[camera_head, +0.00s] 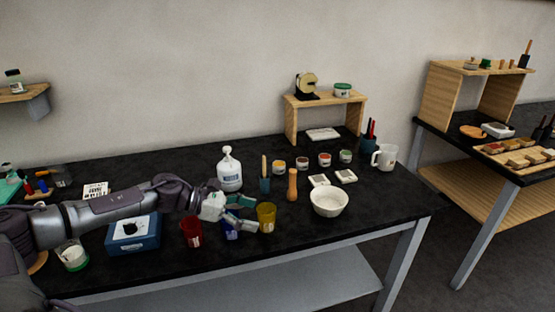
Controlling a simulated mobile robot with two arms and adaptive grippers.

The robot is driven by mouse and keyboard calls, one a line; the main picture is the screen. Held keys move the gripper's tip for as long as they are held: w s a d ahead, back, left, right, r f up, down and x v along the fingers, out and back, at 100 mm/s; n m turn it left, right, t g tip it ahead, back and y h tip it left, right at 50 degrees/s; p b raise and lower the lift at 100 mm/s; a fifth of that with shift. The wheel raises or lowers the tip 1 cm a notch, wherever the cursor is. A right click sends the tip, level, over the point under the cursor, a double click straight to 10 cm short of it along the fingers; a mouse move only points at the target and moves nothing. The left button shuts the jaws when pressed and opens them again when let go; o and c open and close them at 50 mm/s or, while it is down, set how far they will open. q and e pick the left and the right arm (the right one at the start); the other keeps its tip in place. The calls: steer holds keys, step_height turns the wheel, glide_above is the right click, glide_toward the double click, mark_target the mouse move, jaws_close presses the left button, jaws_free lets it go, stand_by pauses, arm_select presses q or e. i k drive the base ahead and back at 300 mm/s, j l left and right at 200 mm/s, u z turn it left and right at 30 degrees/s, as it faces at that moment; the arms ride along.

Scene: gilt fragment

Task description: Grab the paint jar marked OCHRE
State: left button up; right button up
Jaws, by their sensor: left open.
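My left gripper (249,213) is open, with teal fingers. It is over a blue cup (230,229), which it partly hides, and just left of a yellow cup (266,217). The jars are farther back and to the right. My right gripper is not in view.
A wooden-handled tool in a dark cup (264,184), a wooden pestle-like piece (292,185) and a white bowl (329,202) stand in front of the jars. A white jug (229,171), red cup (192,232) and white mug (385,157) stand nearby. The table's right front corner is clear.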

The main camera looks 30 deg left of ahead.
mark_target(279, 165)
steer(key=i+j, duration=1.2)
steer(key=j, duration=0.15)
